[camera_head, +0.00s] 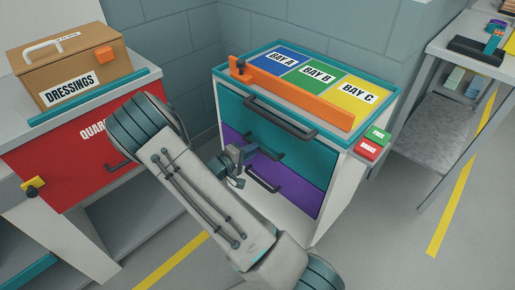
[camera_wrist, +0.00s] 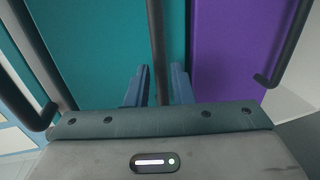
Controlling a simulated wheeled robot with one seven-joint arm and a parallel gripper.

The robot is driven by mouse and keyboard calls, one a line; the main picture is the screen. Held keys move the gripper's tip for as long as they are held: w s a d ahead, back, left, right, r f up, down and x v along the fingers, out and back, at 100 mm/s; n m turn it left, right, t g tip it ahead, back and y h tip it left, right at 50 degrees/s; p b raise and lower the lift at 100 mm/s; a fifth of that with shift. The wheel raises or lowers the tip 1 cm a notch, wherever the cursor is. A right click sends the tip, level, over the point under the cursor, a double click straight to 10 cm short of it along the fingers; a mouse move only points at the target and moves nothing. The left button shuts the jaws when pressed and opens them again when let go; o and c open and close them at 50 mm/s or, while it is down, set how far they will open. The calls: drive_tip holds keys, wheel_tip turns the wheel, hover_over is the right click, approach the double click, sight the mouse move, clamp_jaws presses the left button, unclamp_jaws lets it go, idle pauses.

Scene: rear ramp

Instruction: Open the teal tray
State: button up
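The teal tray is the teal front (camera_head: 305,148) in the cabinet, between the top level and the purple tray (camera_head: 293,187). It looks shut. Its dark bar handle (camera_head: 271,154) is partly hidden by my gripper (camera_head: 240,158) in the head view. In the wrist view the teal front (camera_wrist: 98,45) fills the left and the purple front (camera_wrist: 228,50) the right. The handle bar (camera_wrist: 157,35) runs between the two fingers of my gripper (camera_wrist: 156,84). The fingers are apart, with a gap visible on each side of the bar.
Another dark handle (camera_head: 281,118) sits above the teal front, and the purple tray's handle (camera_head: 263,180) below. An orange bar (camera_head: 295,97) lies on the bay-marked top. FREE (camera_head: 377,134) and BRAKE (camera_head: 368,149) blocks are at right. A red quarantine cabinet (camera_head: 75,160) stands left.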

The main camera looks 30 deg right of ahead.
drive_tip(key=shift+x, duration=1.85)
clamp_jaws()
drive_tip(key=f+b+v, duration=0.2)
drive_tip(key=f+v, duration=0.1)
drive_tip(key=v, duration=1)
drive_tip(key=a+f+b+v, duration=0.1)
drive_tip(key=f+v, duration=0.1)
drive_tip(key=v, duration=1.2)
drive_tip(key=shift+s+a+f+b, duration=0.3)
drive_tip(key=shift+a+f+b, duration=0.05)
drive_tip(key=shift+b, duration=0.05)
unclamp_jaws()
